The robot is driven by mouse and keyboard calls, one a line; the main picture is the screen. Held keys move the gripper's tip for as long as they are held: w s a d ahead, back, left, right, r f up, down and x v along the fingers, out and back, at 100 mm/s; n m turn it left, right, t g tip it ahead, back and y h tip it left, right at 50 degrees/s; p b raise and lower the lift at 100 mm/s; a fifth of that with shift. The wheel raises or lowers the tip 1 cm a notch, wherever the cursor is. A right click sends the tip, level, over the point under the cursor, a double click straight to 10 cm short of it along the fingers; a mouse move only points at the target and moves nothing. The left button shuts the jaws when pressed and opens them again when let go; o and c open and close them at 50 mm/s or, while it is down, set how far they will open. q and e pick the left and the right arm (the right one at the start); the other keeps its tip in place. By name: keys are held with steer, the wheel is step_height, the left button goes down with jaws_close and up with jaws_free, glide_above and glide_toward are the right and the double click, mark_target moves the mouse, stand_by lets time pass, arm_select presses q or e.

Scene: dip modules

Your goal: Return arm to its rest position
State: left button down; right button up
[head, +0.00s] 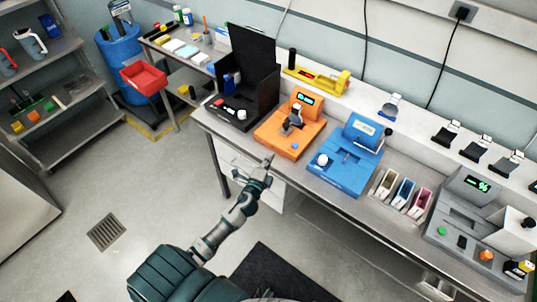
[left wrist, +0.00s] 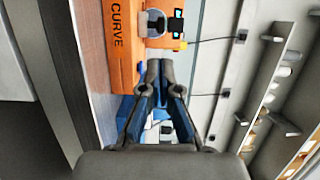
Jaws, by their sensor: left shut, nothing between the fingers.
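My left gripper (head: 267,163) is in front of the bench edge in the head view, near the orange device, apart from it as far as I can see. In the left wrist view the gripper (left wrist: 160,64) has its fingertips together with nothing between them. The orange device (head: 284,137) stands on the bench. Its side with the word CURVE also shows in the left wrist view (left wrist: 121,45). The blue device (head: 337,172) stands to its right and is partly hidden behind the fingers in the left wrist view. My right gripper does not show.
The bench (head: 222,129) also carries a black station (head: 251,82), several coloured modules (head: 403,191) and a grey device (head: 462,236) with a green display. A red bin (head: 143,77) and a blue drum (head: 118,55) stand at the back left. The floor left of my arm is clear.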

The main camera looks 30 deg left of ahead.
arm_select(q)
steer(key=s+d+f+n+g, duration=0.2)
steer(key=s+f+n+g, duration=0.3)
steer(key=s, duration=0.3)
steer(key=s+d+f+n+g, duration=0.2)
steer(key=s+f+n+g, duration=0.1)
steer(key=s+f+n, duration=0.4)
steer(key=s+d+n+g+h, duration=0.1)
steer(key=s+d+g+h, duration=0.15)
steer(key=s+d, duration=0.4)
steer(key=s+d+n+g+h, duration=0.1)
steer(key=s+d+g, duration=0.3)
steer(key=s, duration=0.5)
step_height(320, 180, down, 24)
steer(key=s+r+g, duration=0.1)
steer(key=s, duration=0.1)
steer(key=s+a+f, duration=0.2)
steer(key=s+f, duration=0.7)
steer(key=s+a+f+g, duration=0.1)
steer(key=s+a+f, duration=0.1)
steer(key=s+f, duration=0.7)
steer(key=shift+f, duration=0.4)
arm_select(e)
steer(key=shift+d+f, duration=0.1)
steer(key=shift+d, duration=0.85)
